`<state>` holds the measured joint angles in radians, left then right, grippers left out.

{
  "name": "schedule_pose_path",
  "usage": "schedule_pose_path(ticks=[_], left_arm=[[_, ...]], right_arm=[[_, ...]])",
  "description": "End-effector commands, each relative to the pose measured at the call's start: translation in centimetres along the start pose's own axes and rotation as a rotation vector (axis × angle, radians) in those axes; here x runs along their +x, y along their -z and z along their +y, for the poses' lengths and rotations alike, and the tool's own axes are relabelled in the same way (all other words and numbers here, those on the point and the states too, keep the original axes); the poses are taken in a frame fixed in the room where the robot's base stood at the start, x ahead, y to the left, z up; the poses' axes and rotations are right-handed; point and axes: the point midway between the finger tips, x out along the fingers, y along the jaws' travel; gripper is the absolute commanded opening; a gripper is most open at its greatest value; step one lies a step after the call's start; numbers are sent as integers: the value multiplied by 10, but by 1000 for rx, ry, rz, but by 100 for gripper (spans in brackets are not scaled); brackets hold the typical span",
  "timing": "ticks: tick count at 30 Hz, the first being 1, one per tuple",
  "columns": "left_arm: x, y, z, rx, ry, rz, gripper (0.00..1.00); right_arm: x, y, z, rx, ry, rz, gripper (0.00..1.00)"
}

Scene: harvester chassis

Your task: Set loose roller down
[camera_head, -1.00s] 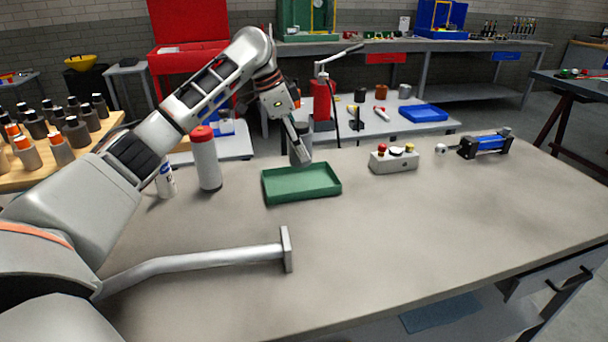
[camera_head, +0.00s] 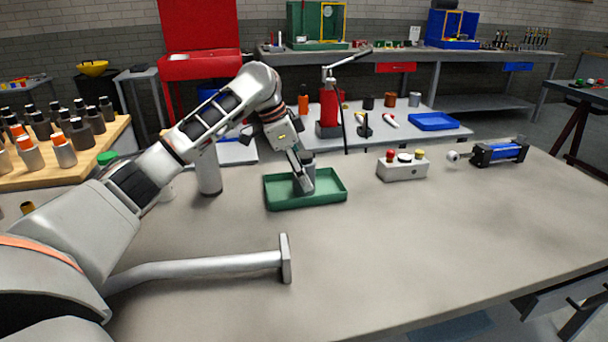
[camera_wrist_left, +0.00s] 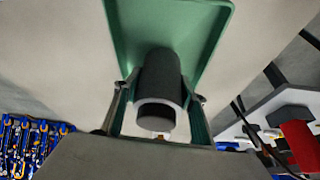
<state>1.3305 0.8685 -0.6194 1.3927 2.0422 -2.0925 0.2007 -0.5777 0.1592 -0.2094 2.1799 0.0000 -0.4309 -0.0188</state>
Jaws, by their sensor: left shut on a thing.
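The loose roller, a dark grey cylinder (camera_wrist_left: 160,85), is held between the two fingers of my left gripper (camera_wrist_left: 158,108) in the left wrist view. In the head view my left gripper (camera_head: 304,182) is over the green tray (camera_head: 335,198), and the roller (camera_head: 308,164) shows partly behind its fingers. The green tray (camera_wrist_left: 205,20) lies behind the roller in the wrist view. Whether the roller touches the tray floor I cannot tell. My right gripper is not in view.
A control box (camera_head: 402,170) with buttons and a blue-and-black cylinder unit (camera_head: 500,153) stand right of the tray. A pale bottle (camera_head: 208,174) stands left of it, partly behind my arm. A grey bent bar with an end plate (camera_head: 200,268) lies in front. The bench centre right is clear.

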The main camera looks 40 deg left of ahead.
Motion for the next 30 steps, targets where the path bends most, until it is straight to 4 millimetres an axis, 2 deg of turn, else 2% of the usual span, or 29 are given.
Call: schedule_pose_path(ticks=[1,2,3,14,17,21,22,24,25,27,30], left_arm=[[-1,1,0,0,1,1,49],[-1,0,0,0,0,1,56],[-1,0,0,0,0,1,58],[0,0,0,1,0,0,58],[-16,2,0,2,5,4,58],[-46,4,0,3,11,8,58],[-54,5,0,3,11,9,58],[-69,5,0,4,10,9,58],[-75,5,0,4,11,9,58],[-88,4,0,3,9,8,58],[-104,4,0,2,7,7,58]], right_arm=[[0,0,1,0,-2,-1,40],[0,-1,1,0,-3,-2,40],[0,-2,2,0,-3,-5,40],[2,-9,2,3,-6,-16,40],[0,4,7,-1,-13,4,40],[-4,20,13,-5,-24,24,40],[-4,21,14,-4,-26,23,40],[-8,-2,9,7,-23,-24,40],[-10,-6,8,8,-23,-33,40],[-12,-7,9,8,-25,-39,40],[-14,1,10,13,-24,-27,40]])
